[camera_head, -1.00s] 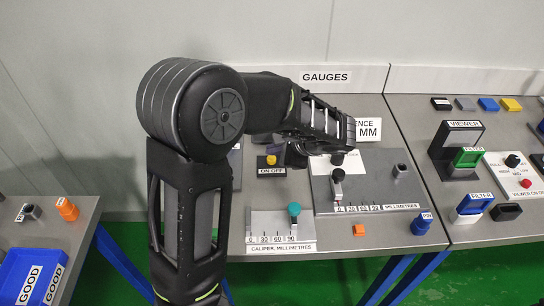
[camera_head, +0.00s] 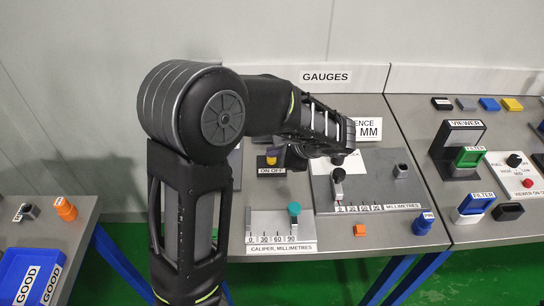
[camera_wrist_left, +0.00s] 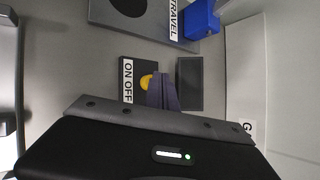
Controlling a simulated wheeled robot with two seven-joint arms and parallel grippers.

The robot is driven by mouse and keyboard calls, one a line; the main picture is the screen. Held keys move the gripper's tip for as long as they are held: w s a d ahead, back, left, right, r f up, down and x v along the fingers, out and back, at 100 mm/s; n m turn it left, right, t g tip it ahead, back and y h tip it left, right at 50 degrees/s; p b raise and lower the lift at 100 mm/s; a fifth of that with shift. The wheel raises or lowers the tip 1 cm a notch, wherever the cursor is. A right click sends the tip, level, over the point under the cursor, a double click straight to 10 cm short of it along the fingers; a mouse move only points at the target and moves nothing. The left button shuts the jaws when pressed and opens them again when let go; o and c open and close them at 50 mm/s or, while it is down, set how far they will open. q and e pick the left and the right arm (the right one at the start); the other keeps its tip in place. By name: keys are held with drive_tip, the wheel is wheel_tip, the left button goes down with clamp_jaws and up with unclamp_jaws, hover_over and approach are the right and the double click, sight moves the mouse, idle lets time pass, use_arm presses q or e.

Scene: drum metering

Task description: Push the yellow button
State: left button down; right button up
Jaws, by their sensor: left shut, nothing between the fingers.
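The yellow button (camera_wrist_left: 145,82) sits on a dark block labelled ON OFF on the gauges bench. In the left wrist view my left gripper (camera_wrist_left: 158,80) is shut and empty, and its fingers cover part of the button. In the head view the yellow button (camera_head: 271,161) shows only as a small patch, behind the ON OFF label, with the gripper close to it. I cannot tell whether the fingertips touch the button. My left forearm reaches over the bench from the left. My right gripper is not in view.
A caliper panel (camera_head: 265,228) with a teal knob stands in front of the button. A grey gauge panel (camera_head: 365,180) with a black knob lies to its right. A back board labelled GAUGES (camera_head: 430,78) rises behind. The viewer station (camera_head: 455,145) is further right.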

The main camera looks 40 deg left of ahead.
sight(274, 160)
use_arm(q)
drive_tip(key=shift+f, duration=0.15)
drive_tip(key=shift+r+p, duration=0.45)
drive_tip(key=shift+r, duration=0.25)
wheel_tip(274, 160, up, 6)
drive_tip(key=p, duration=0.4)
drive_tip(key=shift+p, duration=0.3)
